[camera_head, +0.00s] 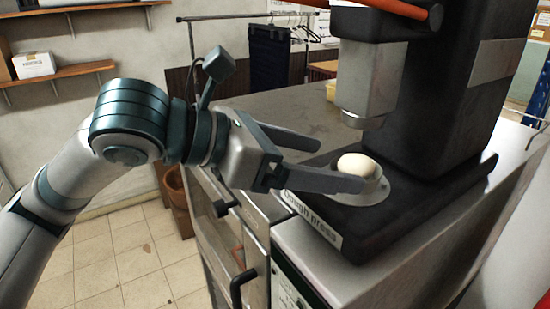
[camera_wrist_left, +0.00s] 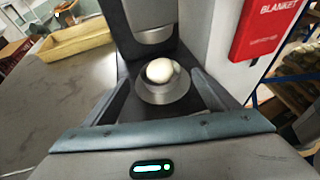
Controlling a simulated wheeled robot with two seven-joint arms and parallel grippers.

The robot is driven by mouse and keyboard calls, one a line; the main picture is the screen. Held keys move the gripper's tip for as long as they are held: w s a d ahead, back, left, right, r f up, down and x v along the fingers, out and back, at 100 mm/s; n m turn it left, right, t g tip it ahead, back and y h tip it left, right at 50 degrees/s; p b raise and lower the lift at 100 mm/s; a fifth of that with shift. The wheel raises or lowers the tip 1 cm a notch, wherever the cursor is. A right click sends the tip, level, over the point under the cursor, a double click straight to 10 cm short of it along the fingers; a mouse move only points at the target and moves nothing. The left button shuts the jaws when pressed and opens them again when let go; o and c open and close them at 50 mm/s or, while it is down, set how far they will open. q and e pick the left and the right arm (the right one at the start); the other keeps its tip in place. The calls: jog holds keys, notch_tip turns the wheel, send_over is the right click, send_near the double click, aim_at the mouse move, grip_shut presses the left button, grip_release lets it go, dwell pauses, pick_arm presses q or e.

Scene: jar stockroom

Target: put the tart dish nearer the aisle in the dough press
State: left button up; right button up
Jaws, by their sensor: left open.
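The dough press (camera_head: 430,125) is a tall black machine with a silver ram (camera_head: 368,85) above its base, labelled "dough press" at the front. A shallow grey tart dish (camera_head: 372,196) with a pale round ball of dough (camera_head: 357,166) sits on the press base under the ram; the dish also shows in the left wrist view (camera_wrist_left: 163,97). My left gripper (camera_head: 340,165) is open. In the left wrist view its fingers (camera_wrist_left: 153,88) lie to either side of the dish, apart from it as far as I can tell. My right gripper is out of view.
The press stands on a grey counter (camera_head: 285,105). A wooden tray (camera_wrist_left: 75,40) lies on the counter beyond. A red blanket box (camera_wrist_left: 268,28) is on the right. Wall shelves (camera_head: 60,75) are at left, and a tiled floor (camera_head: 130,260) lies below the arm.

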pick_arm(q)
jog(key=b+v, duration=0.2)
jog(key=v, duration=0.5)
jog(key=shift+s+a+r, duration=0.15)
jog(key=shift+s+a, duration=0.05)
jog(key=shift+a, duration=0.1)
dwell(1.2)
